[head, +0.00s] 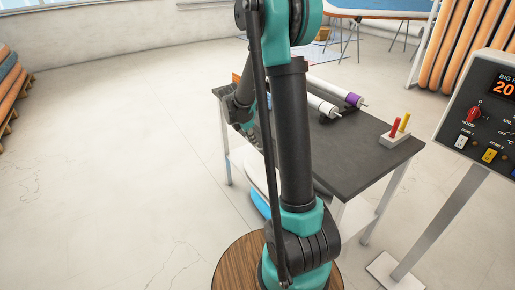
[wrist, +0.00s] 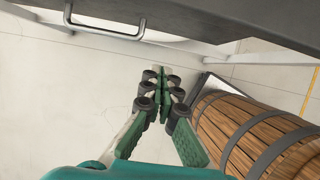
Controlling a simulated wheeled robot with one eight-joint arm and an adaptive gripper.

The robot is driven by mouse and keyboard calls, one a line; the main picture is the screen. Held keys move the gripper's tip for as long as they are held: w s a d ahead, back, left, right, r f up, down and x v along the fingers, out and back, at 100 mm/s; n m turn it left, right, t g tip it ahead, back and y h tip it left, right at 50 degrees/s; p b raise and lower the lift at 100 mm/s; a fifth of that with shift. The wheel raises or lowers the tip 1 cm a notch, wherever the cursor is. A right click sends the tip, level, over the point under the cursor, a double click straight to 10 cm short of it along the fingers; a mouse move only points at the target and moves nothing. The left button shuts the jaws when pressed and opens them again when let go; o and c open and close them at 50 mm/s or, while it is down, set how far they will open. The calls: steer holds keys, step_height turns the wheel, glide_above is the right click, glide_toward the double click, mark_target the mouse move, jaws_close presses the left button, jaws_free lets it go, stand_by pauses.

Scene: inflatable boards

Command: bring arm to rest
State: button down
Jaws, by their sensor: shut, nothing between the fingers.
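My gripper (wrist: 163,84) shows in the wrist view with its green and pale fingers drawn together and nothing held between them. It hangs over the pale floor, below the dark edge of a table and to the left of a wooden barrel. In the head view my arm rises through the middle of the picture, teal and dark grey, and folds over at the top. A dark wrist part is seen left of the arm near the table's left end; the fingertips cannot be made out there.
The dark-topped table (head: 350,152) holds rolls (head: 322,106) and a block with red and yellow sticks (head: 395,138). A control panel (head: 490,118) stands at right. The wooden barrel (wrist: 250,130) is close to my gripper.

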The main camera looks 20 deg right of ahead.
steer(key=s+a+m+t+y, duration=0.2)
steer(key=s+a+m+y, duration=0.1)
steer(key=s+m, duration=1.8)
steer(key=s+y, duration=0.1)
steer(key=s, duration=0.3)
steer(key=shift+s+m+t, duration=0.25)
steer(key=shift+m+t, duration=0.05)
steer(key=shift+t, duration=0.1)
steer(key=shift+a, duration=0.1)
